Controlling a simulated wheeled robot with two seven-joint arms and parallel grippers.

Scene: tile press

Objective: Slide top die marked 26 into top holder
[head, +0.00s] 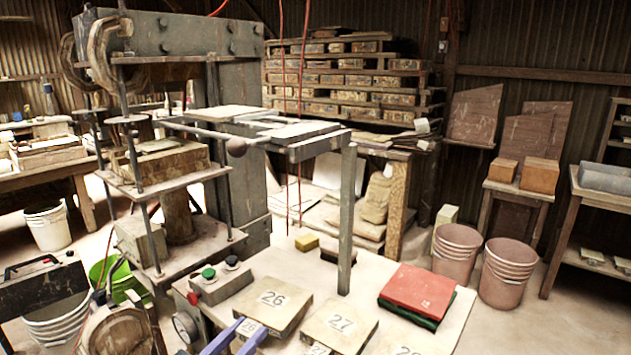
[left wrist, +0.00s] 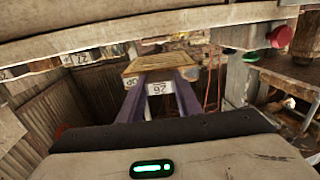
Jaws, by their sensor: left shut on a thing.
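The die marked 26 (head: 270,301) is a flat tan block near the front of the white bench, beside the press controls. Its small front tab also carries the number 26. My left gripper (head: 236,338) has its blue-purple fingers on either side of that tab, shut on it. In the left wrist view the fingers (left wrist: 158,100) flank the label, with the tan block (left wrist: 147,64) beyond. I cannot tell whether the die touches the bench. The press (head: 165,38) stands at upper left, a wooden block (head: 160,160) on its lower plate. The top holder is not clearly distinguishable. My right gripper is not in view.
A die marked 27 (head: 340,324) lies just right of die 26. A control box (head: 219,284) with red and green buttons is at its left. A grey post (head: 347,220) rises behind the dies.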

